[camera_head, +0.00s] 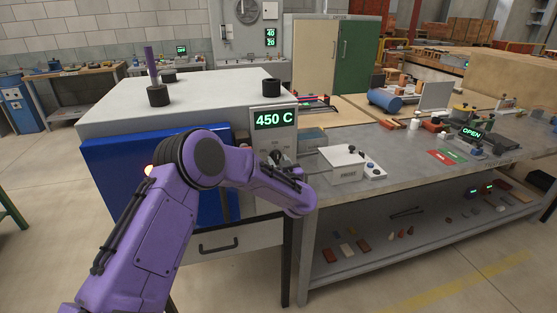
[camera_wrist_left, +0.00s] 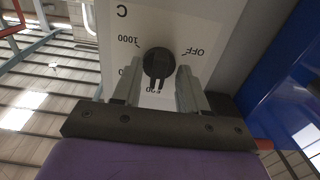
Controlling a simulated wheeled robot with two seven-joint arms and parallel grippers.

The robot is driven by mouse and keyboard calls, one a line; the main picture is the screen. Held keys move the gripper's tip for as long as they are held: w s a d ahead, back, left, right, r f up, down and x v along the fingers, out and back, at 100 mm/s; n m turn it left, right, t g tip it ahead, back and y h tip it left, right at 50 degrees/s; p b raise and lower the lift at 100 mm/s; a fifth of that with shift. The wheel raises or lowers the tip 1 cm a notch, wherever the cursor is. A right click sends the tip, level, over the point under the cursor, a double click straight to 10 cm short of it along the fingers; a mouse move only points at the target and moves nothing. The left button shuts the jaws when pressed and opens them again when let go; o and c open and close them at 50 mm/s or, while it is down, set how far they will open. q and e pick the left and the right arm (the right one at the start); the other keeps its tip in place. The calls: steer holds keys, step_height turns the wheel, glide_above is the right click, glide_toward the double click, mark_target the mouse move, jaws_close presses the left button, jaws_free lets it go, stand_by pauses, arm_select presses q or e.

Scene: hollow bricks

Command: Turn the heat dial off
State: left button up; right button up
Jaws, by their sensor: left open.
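The heat dial (camera_wrist_left: 158,62) is a round black knob on a pale panel in the left wrist view. Its bar points down in the picture, away from the upside-down OFF mark (camera_wrist_left: 197,51) at upper right. My left gripper (camera_wrist_left: 158,77) is open, with one finger on each side of the knob's lower part; I cannot tell whether they touch it. In the head view, the furnace display (camera_head: 275,119) reads 450 C. My left gripper (camera_head: 278,160) is at the panel below it and partly hides the dial. My right gripper is not in view.
The blue furnace door (camera_head: 118,175) is behind my left arm. A grey workbench (camera_head: 410,178) with a white box (camera_head: 343,170) and small tools stands right of the panel. A drawer handle (camera_head: 218,246) is below. Open floor lies in front at right.

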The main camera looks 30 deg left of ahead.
arm_select(q)
steer(key=shift+w, duration=0.1)
jaws_close()
steer(key=n+b, duration=0.3)
steer(key=shift+f+n, duration=0.25)
steer(key=shift+n, duration=0.05)
steer(key=n+b, duration=0.4)
steer(key=shift+n, duration=0.3)
steer(key=n+b, duration=1.2)
steer(key=b, duration=0.1)
steer(key=shift+n+b, duration=0.3)
steer(key=shift+b, duration=0.05)
steer(key=shift+d+r+n+b, duration=0.1)
steer(key=shift+r+n+b, duration=0.05)
steer(key=shift+n+b, duration=0.7)
steer(key=shift+r+n+b, duration=0.1)
steer(key=shift+n+b, duration=0.65)
steer(key=shift+b, duration=0.1)
